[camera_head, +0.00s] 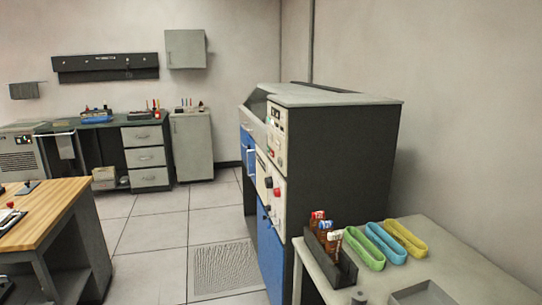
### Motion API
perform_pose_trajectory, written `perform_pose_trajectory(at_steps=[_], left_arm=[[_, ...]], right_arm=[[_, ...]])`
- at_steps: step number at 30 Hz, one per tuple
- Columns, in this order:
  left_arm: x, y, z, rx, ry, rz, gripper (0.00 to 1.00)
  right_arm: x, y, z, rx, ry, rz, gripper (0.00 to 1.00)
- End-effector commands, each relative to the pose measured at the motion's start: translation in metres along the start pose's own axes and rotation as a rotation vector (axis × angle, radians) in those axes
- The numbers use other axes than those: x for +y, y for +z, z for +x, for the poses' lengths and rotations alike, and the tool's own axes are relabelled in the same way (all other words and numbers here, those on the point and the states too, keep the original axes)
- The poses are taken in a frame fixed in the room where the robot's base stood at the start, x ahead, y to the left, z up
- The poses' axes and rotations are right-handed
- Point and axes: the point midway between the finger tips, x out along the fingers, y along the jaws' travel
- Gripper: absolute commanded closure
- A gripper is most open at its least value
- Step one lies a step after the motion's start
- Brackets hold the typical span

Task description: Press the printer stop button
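The large dark grey machine with blue and white front panels (337,150) stands right of centre and looks like the printer. Its front faces left and is seen at a steep angle. A red button (277,193) and a black knob or button (268,182) stick out from its white control panel. Lower on the panel are more small dark and white controls. Labels are too small to read, so I cannot tell for sure which control is the stop button. Neither of my grippers is in view.
A side table (465,270) with green, blue and yellow trays, a dark rack of bottles (331,257) and a grey tray stands at lower right. A wood-topped bench (45,222) is at left. Tiled floor (165,225) with a grate (226,270) is clear before the machine.

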Motion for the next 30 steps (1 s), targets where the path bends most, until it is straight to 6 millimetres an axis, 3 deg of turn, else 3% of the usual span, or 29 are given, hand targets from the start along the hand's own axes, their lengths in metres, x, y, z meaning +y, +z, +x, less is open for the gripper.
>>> perform_pose_trajectory(at_steps=[1,5,30], left_arm=[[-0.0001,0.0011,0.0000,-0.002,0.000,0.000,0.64],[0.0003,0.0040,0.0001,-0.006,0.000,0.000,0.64],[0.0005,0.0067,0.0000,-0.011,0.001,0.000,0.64]], right_arm=[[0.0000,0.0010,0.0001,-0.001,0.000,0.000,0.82],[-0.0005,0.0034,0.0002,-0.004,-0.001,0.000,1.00],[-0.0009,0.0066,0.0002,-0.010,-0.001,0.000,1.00]])
